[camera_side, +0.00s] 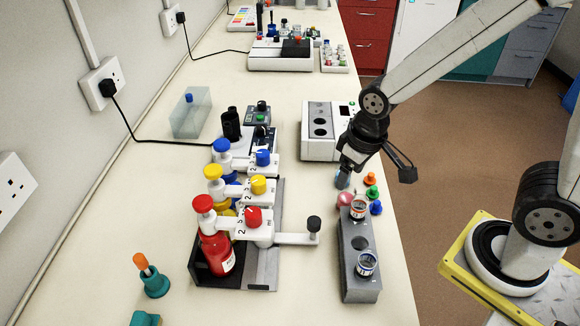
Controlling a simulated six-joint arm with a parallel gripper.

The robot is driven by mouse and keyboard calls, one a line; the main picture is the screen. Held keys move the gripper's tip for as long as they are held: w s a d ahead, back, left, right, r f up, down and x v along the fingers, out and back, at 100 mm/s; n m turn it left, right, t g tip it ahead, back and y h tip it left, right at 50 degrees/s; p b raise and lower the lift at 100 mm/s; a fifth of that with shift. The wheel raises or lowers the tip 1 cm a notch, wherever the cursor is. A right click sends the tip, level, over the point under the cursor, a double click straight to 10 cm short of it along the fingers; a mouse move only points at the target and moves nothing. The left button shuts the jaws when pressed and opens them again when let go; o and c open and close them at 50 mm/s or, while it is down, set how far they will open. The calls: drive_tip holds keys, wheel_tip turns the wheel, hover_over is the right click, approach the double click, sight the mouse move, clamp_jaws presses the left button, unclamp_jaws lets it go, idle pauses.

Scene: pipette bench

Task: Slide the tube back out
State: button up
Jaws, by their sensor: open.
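My gripper (375,172) hangs over the right side of the bench, with its two fingers spread apart. It is just behind a grey rack (348,283) and to the right of a white block unit with dark round wells (312,147). A short vial with a red-and-white rim (358,210) stands at the rack's back end. Another vial with a blue band (366,265) stands at its front end. The rack's middle hole looks empty. A small bluish shape lies at the left finger; I cannot tell whether it is a tube or the fingertip.
Several coloured caps (372,192) lie just behind the rack, near the bench's right edge. A stand of dispensers with red, yellow and blue knobs (253,217) is to the left, its black-knobbed lever (314,224) reaching toward the rack. The front bench is clear between them.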

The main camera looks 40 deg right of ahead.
sight(313, 220)
drive_tip(key=a, duration=0.3)
drive_tip(key=a+r+n+g, duration=0.1)
drive_tip(key=a, duration=0.2)
drive_tip(key=a+n, duration=0.1)
drive_tip(key=a, duration=0.3)
drive_tip(key=shift+r+g, duration=0.4)
drive_tip(key=shift+f, duration=0.15)
drive_tip(key=shift+f, duration=3.75)
clamp_jaws()
drive_tip(key=shift+w, duration=0.1)
